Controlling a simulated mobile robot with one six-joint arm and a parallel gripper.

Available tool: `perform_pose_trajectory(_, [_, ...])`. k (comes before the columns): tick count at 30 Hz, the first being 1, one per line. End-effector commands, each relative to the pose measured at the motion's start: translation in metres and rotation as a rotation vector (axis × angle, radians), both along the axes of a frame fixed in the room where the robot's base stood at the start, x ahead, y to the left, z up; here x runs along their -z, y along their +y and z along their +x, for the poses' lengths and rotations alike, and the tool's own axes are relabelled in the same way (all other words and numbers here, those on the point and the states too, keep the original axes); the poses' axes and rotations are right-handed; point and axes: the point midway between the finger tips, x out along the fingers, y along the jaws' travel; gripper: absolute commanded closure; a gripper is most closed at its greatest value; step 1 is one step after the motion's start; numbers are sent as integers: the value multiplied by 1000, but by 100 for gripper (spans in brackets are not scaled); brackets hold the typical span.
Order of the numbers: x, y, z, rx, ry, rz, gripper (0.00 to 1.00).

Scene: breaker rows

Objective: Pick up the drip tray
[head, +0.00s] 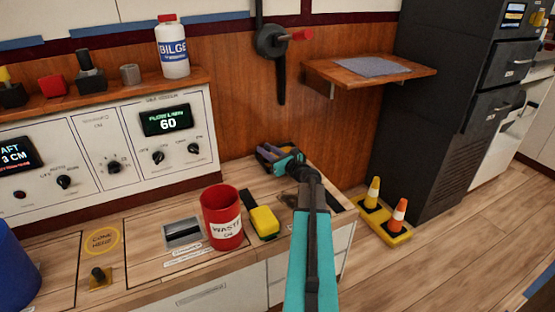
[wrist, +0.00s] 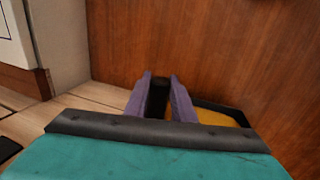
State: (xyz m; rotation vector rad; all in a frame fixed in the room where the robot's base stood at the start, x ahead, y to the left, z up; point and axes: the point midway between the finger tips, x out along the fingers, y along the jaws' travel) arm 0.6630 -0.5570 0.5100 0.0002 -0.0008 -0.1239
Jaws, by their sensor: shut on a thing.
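The drip tray (wrist: 216,117) shows in the wrist view as a shallow dark-rimmed tray with an amber-yellow inside, close to the wood wall. My gripper (wrist: 158,82) has its purple fingers shut on a dark part between them, which appears to belong to the tray. Much of the tray is hidden behind the fingers and the teal gripper body. In the head view my gripper (head: 266,154) is at the back right of the counter, beside the wood wall. I cannot tell whether the tray touches the counter.
A red waste can (head: 222,218) and a yellow block with a black part (head: 264,221) stand on the counter left of my arm. A white control panel (head: 110,150) is behind them. A wall shelf (head: 370,69) holds a grey sheet. Small cones (head: 397,216) stand at right.

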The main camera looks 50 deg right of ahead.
Motion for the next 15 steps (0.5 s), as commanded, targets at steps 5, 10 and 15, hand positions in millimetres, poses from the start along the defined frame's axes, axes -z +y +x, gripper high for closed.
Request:
perform_pose_trajectory(5, [-1,0,0,-1,-2,0,100])
perform_pose_trajectory(10, [-1,0,0,-1,-1,0,100])
perform_pose_trajectory(15, [-5,1,1,-1,-2,-1,100])
